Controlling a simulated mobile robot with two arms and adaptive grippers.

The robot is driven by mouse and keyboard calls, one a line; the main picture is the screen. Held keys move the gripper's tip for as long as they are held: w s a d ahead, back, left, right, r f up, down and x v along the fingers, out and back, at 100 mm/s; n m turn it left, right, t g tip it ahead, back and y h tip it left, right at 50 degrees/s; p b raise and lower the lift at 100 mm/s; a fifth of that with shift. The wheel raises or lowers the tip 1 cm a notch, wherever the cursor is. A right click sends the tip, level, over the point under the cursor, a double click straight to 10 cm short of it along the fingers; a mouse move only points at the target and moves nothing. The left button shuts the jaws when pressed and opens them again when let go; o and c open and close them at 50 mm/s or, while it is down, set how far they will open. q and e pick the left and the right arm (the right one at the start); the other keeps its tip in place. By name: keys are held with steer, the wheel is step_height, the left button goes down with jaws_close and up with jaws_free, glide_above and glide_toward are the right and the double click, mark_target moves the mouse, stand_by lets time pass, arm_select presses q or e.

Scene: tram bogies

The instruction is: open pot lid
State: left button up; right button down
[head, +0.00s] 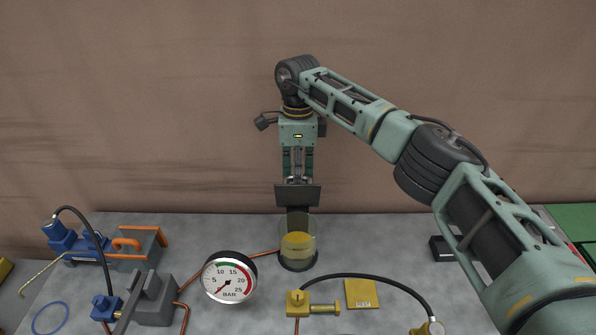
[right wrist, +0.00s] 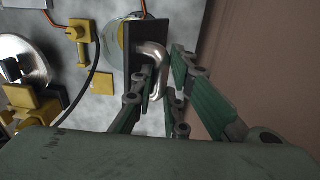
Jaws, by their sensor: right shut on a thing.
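The pot is a clear cylinder (head: 298,247) with yellow contents, standing on the grey table near its back edge. Its rim also shows in the right wrist view (right wrist: 113,40). The dark rectangular lid plate (head: 297,196) is above the pot in the head view, with a narrower dark part below it reaching the pot's top. I cannot tell whether lid and pot touch. A bent silver handle (right wrist: 157,62) stands out from the plate in the right wrist view. My right gripper (head: 298,178) is above the plate, its fingers shut on this handle. My left gripper is not in view.
A round pressure gauge (head: 230,279) stands left of the pot. A blue and grey pump unit (head: 110,247) is at the far left. A yellow fitting (head: 298,303) with a black hose and a yellow plate (head: 361,294) lie in front. A brown wall is behind.

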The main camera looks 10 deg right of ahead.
steer(key=shift+s+f, duration=0.15)
steer(key=shift+f, duration=0.1)
steer(key=c, duration=2.2)
jaws_free()
steer(key=o, duration=0.5)
steer(key=shift+w, duration=0.2)
steer(key=shift+c, duration=0.2)
steer(key=shift+r, duration=0.1)
step_height(320, 180, up, 12)
steer(key=shift+w, duration=0.4)
